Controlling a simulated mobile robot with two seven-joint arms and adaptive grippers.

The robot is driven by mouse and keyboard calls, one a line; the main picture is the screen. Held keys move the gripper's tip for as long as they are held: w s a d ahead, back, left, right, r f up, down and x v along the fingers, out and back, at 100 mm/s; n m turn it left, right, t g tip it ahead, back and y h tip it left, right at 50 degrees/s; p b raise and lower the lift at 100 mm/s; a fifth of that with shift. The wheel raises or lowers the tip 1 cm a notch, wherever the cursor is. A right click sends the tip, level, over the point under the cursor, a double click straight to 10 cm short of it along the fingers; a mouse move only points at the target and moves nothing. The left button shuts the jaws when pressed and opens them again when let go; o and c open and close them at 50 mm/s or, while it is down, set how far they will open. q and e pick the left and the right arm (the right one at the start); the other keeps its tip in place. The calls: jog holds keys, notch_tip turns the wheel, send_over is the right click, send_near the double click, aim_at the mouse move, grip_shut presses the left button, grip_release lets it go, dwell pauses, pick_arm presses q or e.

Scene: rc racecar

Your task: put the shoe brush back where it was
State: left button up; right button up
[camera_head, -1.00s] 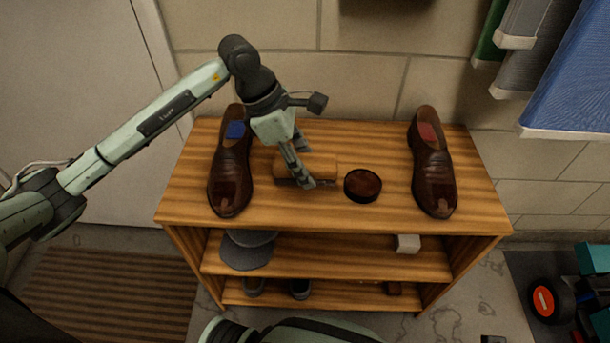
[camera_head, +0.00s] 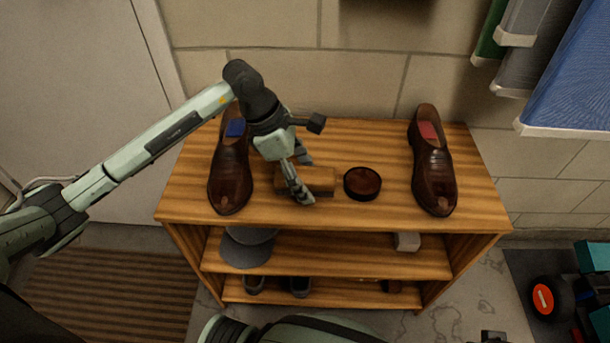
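The shoe brush (camera_head: 321,181), a wooden block with a darker underside, is at the middle of the shelf unit's wooden top (camera_head: 390,220). It lies left of a round dark polish tin (camera_head: 362,183). My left gripper (camera_head: 303,179) reaches down over the brush's left part, one finger on its near side and one behind. It looks shut on the brush, and its fingers hide part of it. Whether the brush touches the top is hard to tell. My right gripper's fingers are out of view; part of my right arm shows at the bottom edge.
A brown shoe with a blue insole patch (camera_head: 230,175) stands left of my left gripper. Its mate with a red patch (camera_head: 433,170) stands at the right. Lower shelves hold a grey cap (camera_head: 247,248) and a white block (camera_head: 407,241). The top's front strip is clear.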

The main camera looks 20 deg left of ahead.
pick_arm(q)
jog(key=shift+r, duration=0.1)
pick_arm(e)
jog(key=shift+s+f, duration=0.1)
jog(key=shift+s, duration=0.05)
pick_arm(q)
jog(key=shift+v, duration=0.75)
jog(key=v, duration=1)
jog(key=shift+a+r, duration=0.1)
jog(key=shift+r, duration=0.2)
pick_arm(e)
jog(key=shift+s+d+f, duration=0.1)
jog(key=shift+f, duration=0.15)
